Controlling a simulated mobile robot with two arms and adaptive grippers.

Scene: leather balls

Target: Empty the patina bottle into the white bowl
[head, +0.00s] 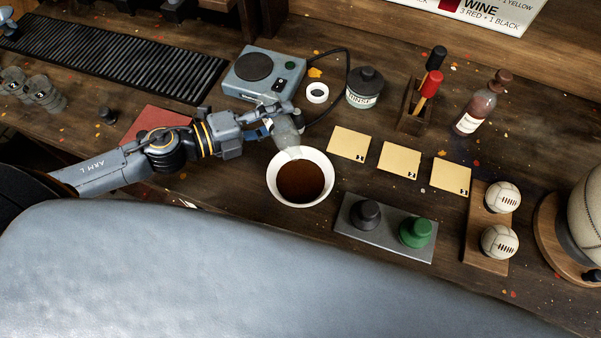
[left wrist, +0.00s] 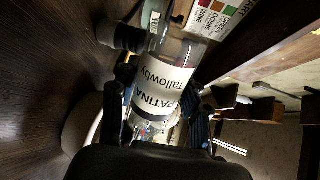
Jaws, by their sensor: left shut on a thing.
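My left gripper (head: 270,118) is shut on the patina bottle (head: 286,133), just behind the white bowl. The bottle is clear, tilted with its lower end over the bowl's back rim; whether it touches the rim I cannot tell. In the left wrist view the bottle (left wrist: 164,85) shows a white label reading PATINA Tallowby, and its visible wall looks clear. The white bowl (head: 272,191) stands on the bench with dark brown liquid (head: 302,181) in it. No pouring stream can be made out. My right gripper is not in view.
Behind the gripper is a hot plate (head: 264,72). A rinse jar (head: 364,90) and tan cards (head: 349,143) lie to the right. A grey tray (head: 385,238) with a dark and a green knob stands front right of the bowl. A red-brown bottle (head: 480,105) stands far right.

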